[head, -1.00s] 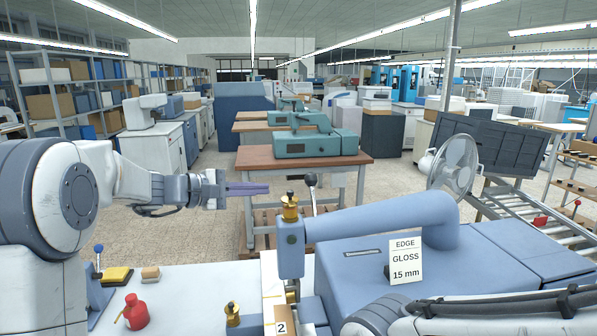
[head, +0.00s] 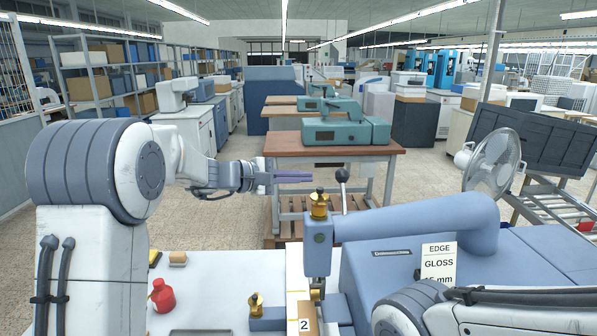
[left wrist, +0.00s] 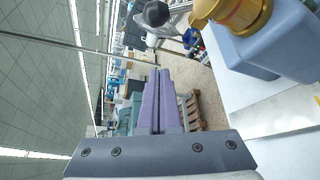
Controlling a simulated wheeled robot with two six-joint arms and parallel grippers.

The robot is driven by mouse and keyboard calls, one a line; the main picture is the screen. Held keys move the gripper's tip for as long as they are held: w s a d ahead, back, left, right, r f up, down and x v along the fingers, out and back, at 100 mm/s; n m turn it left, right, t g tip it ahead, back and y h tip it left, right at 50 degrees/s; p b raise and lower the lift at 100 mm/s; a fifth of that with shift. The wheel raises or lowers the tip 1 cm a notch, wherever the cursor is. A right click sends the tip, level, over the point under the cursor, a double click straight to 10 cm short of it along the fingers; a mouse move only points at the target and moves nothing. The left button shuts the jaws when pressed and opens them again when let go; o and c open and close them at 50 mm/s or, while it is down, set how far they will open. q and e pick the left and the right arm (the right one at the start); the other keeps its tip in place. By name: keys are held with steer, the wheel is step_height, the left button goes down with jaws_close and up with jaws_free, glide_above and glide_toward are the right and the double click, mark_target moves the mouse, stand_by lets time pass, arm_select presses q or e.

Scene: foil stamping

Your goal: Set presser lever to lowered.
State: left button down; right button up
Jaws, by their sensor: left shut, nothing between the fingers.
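The presser lever (head: 343,198) is a thin metal rod with a dark ball knob (head: 342,175). It stands about upright behind the brass-topped head (head: 318,230) of the blue stamping machine. My left gripper (head: 311,177) is shut and empty, its purple fingers pointing right at about knob height, a little left of the knob and apart from it in the picture. In the left wrist view the shut fingers (left wrist: 160,75) point towards the dark knob (left wrist: 156,13), with a gap between. My right gripper is out of view; only my right arm shows at lower right.
The machine's thick blue arm (head: 420,218) reaches across to the right, with a brass part (head: 319,203) on its head. A GLOSS sign (head: 439,262) stands on the body. A red bottle (head: 163,296) sits on the white bench (head: 215,280). Open floor lies behind.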

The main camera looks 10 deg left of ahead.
mark_target(343, 197)
arm_select(q)
steer(key=d+p, duration=0.5)
steer(key=d, duration=0.1)
steer(key=shift+d+r, duration=0.15)
steer(key=shift+r, duration=0.1)
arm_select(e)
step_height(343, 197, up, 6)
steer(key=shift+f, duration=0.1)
arm_select(q)
steer(key=shift+w, duration=0.1)
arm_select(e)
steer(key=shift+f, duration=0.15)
